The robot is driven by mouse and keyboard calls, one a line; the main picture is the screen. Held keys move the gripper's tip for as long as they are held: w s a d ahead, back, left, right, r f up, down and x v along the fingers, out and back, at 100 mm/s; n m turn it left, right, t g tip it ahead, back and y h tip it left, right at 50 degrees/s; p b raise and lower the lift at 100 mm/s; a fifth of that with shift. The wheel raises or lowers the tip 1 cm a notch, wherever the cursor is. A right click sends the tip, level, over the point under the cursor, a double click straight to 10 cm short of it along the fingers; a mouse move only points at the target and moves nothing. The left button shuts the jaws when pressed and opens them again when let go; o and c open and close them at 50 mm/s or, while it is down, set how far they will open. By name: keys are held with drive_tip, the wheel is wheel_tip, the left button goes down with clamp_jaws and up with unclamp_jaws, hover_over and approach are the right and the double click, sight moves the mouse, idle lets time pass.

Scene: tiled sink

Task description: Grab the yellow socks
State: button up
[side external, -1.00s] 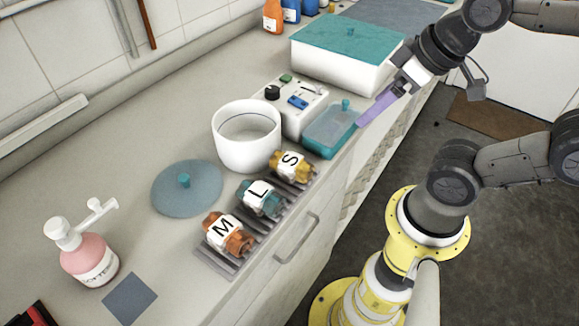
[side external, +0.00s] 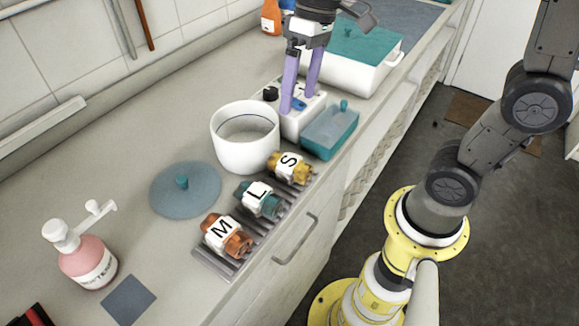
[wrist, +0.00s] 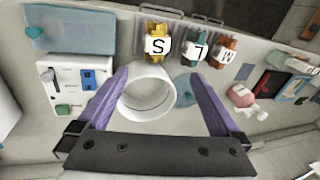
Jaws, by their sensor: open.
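The yellow socks (side external: 291,167) are a rolled bundle with a white band marked S, at the far end of a row on a grey slatted rack (side external: 216,262). They also show in the wrist view (wrist: 156,45), at top centre beyond the white pot. The teal bundle marked L (side external: 262,200) and the orange bundle marked M (side external: 228,236) lie beside them on the rack. My gripper (side external: 299,111) has purple fingers, spread apart and empty. It is above the counter by the white control box, behind the socks. In the wrist view, its fingers (wrist: 160,85) frame the pot.
A white round pot (side external: 245,150) stands right beside the yellow socks. The control box (side external: 304,121), a teal-lidded container (side external: 329,136) and a large white box (side external: 365,75) are farther back. A round lid (side external: 185,193) and a pink pump bottle (side external: 88,262) are on the left.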

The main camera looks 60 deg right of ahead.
drive_tip(key=f, duration=0.1)
approach(289, 157)
drive_tip(key=shift+g, duration=0.3)
drive_tip(key=x, duration=0.5)
drive_tip(key=shift+w+a+f, duration=0.1)
drive_tip(key=shift+w+a, duration=0.2)
drive_tip(key=shift+d+x, duration=0.1)
drive_tip(key=shift+x, duration=1.25)
drive_tip(key=shift+d+x, duration=0.15)
drive_tip(key=shift+x, duration=1.2)
drive_tip(key=shift+s, duration=0.1)
drive_tip(key=c, duration=1.4)
drive_tip(key=shift+o, duration=0.2)
